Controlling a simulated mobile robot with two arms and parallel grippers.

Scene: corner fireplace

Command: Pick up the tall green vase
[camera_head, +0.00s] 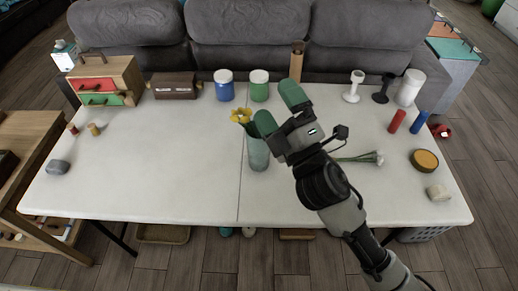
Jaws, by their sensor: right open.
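A tall grey-green vase (258,155) stands upright near the middle of the white table, with yellow flowers (241,116) showing at its top. My right gripper (279,108) is open, with green finger pads, and reaches in from the lower right. Its left finger covers part of the vase's upper end in the picture; its right finger lies to the right of the vase. I see nothing between the fingers, and I cannot tell whether the left finger touches the vase. My left gripper is not in view.
The white table (160,175) is clear left of the vase. A blue jar (224,86) and a green jar (259,88) stand behind. Red (397,121) and blue (419,122) cylinders are farther right. A grey sofa (240,55) borders the back.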

